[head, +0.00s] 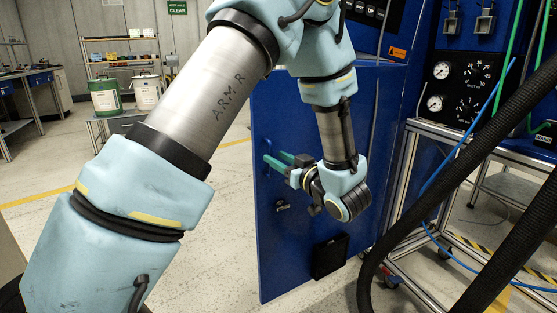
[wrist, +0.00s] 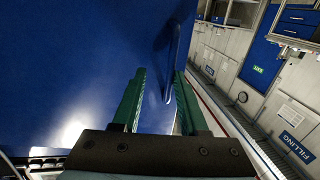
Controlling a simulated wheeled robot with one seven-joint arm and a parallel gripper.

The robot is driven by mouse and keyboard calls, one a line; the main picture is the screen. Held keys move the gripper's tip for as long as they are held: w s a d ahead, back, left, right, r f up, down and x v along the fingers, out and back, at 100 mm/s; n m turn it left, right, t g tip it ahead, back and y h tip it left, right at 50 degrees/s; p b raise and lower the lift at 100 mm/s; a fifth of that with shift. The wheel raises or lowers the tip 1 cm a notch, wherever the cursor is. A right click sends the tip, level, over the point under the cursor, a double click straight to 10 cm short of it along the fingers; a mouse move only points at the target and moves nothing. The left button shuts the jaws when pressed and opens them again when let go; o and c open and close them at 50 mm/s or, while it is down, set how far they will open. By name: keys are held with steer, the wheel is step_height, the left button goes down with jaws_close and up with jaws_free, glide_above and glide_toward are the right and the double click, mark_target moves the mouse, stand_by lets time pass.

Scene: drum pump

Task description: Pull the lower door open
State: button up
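The lower door is a large blue panel (head: 345,110) right of centre in the head view, with floor showing past its left edge. A small dark latch (head: 282,205) and a black box (head: 330,257) are on its face. My gripper (head: 274,158) is by the panel's left part, its green fingers pointing left. In the wrist view the fingers (wrist: 159,74) are apart, and the blue door (wrist: 70,70) fills the left and top. A narrow blue raised shape (wrist: 176,50) shows near its edge, just beyond the fingertips; I cannot tell whether they touch it.
Thick black hoses (head: 455,170) cross the right side, in front of a metal frame stand (head: 405,185) and a gauge panel (head: 465,85). The floor left of the door is clear.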

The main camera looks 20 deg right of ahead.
steer(key=shift+a, duration=0.1)
steer(key=v, duration=1)
steer(key=shift+s, duration=0.35)
steer(key=shift+d, duration=0.2)
